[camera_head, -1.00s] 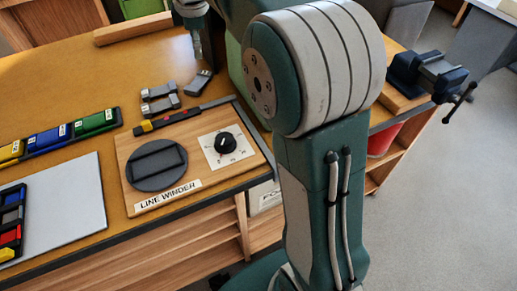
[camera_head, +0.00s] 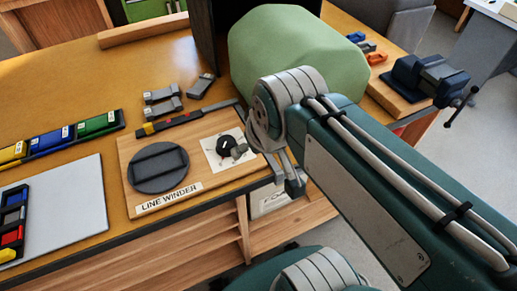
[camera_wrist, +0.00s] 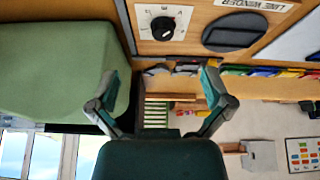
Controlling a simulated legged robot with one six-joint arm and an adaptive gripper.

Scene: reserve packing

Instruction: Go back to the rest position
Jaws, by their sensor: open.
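My gripper (camera_head: 268,168) is by the front right edge of the line winder board (camera_head: 190,208), close to its black dial knob (camera_head: 227,146). In the wrist view its two fingers (camera_wrist: 160,78) are spread wide with nothing between them. The wrist view also shows the dial knob (camera_wrist: 163,27) and the dark round disc (camera_wrist: 236,33). The disc shows in the head view too (camera_head: 157,167). My arm crosses the lower right of the head view. Part of the dial plate is covered by my gripper.
A large green block (camera_head: 290,50) stands right behind my wrist. A vise (camera_head: 432,77) sits at the bench's right end. Grey parts (camera_head: 163,100) and coloured bins (camera_head: 60,137) lie left. Open floor (camera_head: 470,180) is at the right.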

